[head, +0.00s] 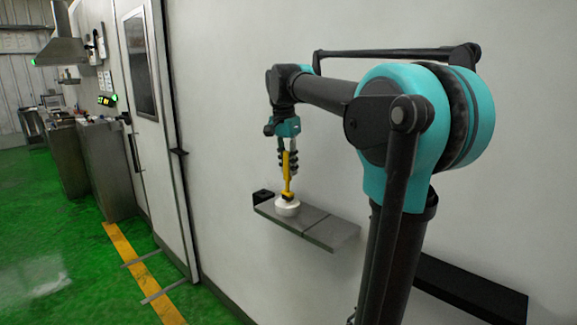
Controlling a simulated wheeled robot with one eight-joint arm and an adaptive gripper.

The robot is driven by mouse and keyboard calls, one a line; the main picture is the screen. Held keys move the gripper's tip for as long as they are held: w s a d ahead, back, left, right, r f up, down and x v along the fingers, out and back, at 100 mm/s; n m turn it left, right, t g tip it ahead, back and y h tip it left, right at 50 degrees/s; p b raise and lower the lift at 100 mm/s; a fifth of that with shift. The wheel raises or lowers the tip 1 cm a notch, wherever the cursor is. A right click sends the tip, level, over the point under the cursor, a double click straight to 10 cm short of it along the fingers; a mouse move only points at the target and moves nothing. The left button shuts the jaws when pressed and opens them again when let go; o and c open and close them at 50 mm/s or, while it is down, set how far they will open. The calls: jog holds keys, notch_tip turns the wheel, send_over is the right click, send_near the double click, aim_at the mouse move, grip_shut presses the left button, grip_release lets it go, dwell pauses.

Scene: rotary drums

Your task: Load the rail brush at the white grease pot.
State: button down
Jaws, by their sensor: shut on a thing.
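My gripper (288,163) points down over a grey wall shelf and is shut on the yellow handle of the rail brush (287,180). The brush hangs upright, with its dark lower end at the top of the white grease pot (288,209). The pot is a low, round white vessel standing on the shelf (318,226). From this view I cannot tell whether the brush's end is inside the pot or just above it.
A small black block or holder (263,197) sits at the shelf's left end. The shelf's right part is bare. A white door (150,130) stands to the left, with steel cabinets (103,165) beyond. A dark ledge (470,292) is at the lower right.

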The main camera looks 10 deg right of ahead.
jog(key=shift+f, duration=0.55)
dwell(1.6)
jog(key=shift+r, duration=3.55)
